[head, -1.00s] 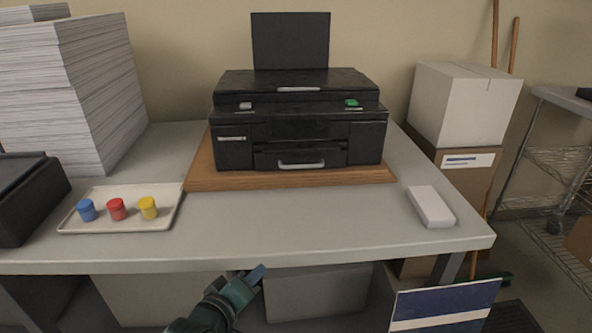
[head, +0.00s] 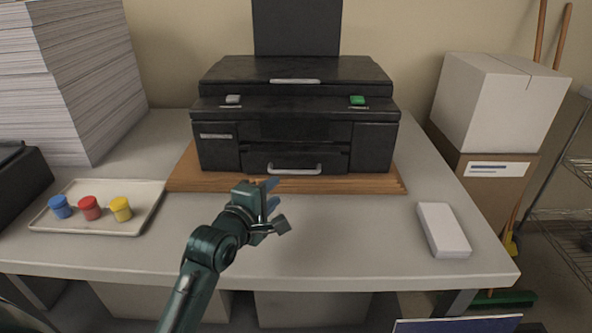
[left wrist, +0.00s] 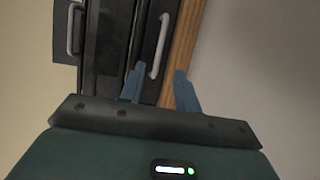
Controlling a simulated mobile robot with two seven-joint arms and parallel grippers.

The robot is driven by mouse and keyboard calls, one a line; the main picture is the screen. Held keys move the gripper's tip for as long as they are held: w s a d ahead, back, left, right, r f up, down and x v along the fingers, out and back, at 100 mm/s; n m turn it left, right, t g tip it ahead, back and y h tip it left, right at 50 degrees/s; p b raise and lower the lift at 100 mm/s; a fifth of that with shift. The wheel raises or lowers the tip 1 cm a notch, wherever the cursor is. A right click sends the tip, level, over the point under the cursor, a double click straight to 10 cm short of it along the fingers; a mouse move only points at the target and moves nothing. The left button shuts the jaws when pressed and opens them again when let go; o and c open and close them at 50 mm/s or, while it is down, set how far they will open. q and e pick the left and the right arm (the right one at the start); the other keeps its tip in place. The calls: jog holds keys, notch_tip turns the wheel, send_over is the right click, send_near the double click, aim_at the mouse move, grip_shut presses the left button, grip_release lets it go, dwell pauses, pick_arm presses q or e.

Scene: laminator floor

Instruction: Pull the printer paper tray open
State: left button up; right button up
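The black printer (head: 297,120) stands on a wooden board (head: 185,180) on the grey table. Its paper tray (head: 258,160) is the low front panel with a silver handle (head: 295,170), and it sits flush with the printer front. My left gripper (head: 273,195) is in front of and just below the tray handle, apart from it. In the left wrist view its two blue fingers (left wrist: 160,90) are spread with nothing between them, and the tray handle (left wrist: 158,47) lies beyond them. My right gripper does not show in either view.
A pale tray (head: 145,205) with blue, red and yellow pots is at the left, before tall paper stacks (head: 85,90). A white block (head: 442,230) lies at the right. Cardboard boxes (head: 495,105) stand beside the table. The table front is otherwise clear.

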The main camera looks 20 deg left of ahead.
aim_at(295, 173)
pick_arm(q)
jog(key=x, duration=1.1)
jog(key=shift+w, duration=0.1)
jog(key=shift+c, duration=0.3)
grip_shut()
